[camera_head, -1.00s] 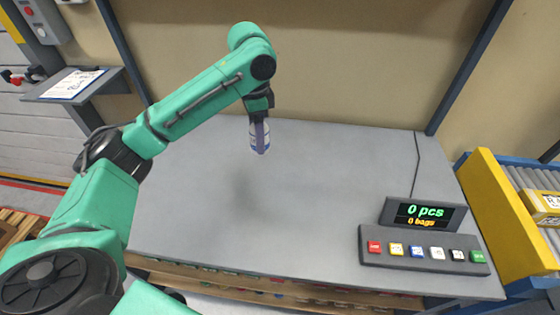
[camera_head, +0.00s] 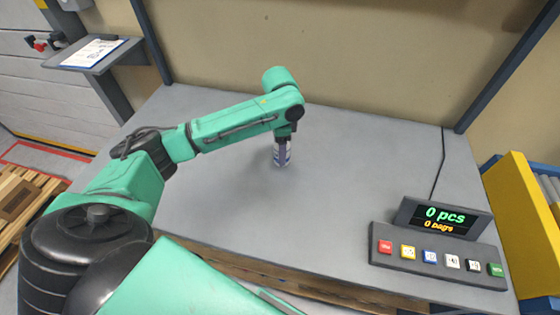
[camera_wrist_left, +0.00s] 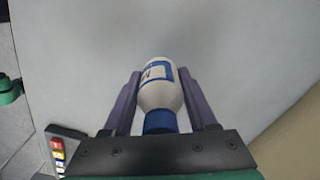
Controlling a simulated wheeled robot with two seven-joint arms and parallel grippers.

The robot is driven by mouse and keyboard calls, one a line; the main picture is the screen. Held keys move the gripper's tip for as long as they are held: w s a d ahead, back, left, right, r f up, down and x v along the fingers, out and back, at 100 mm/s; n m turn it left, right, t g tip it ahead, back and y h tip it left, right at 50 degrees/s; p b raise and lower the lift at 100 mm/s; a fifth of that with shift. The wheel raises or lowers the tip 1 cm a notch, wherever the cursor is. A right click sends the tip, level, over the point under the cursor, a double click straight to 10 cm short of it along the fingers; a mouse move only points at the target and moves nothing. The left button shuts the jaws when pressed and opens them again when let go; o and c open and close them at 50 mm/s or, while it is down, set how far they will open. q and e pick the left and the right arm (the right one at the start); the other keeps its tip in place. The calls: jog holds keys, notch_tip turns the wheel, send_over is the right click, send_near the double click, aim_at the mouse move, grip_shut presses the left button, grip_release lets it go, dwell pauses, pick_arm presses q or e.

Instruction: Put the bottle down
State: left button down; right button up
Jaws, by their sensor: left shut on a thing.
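The bottle (camera_head: 282,155) is small and white with blue bands. In the head view it is upright under my left gripper (camera_head: 283,150), at or just above the grey tabletop (camera_head: 220,190). I cannot tell for sure whether its base touches the table. In the left wrist view the bottle (camera_wrist_left: 160,88) sits between the two purple fingers of my left gripper (camera_wrist_left: 162,95), with a blue part nearest the palm. The gripper is shut on it. My right gripper is not in view.
A counter display (camera_head: 445,215) with a row of coloured buttons (camera_head: 435,258) stands at the table's front right. A yellow-sided conveyor (camera_head: 522,215) is beyond the right edge. A clipboard shelf (camera_head: 95,55) is at the back left. The tabletop around the bottle is clear.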

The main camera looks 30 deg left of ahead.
pick_arm(q)
jog(key=shift+f, duration=2.75)
jog(key=shift+f, duration=0.1)
jog(key=shift+c, duration=1)
grip_release()
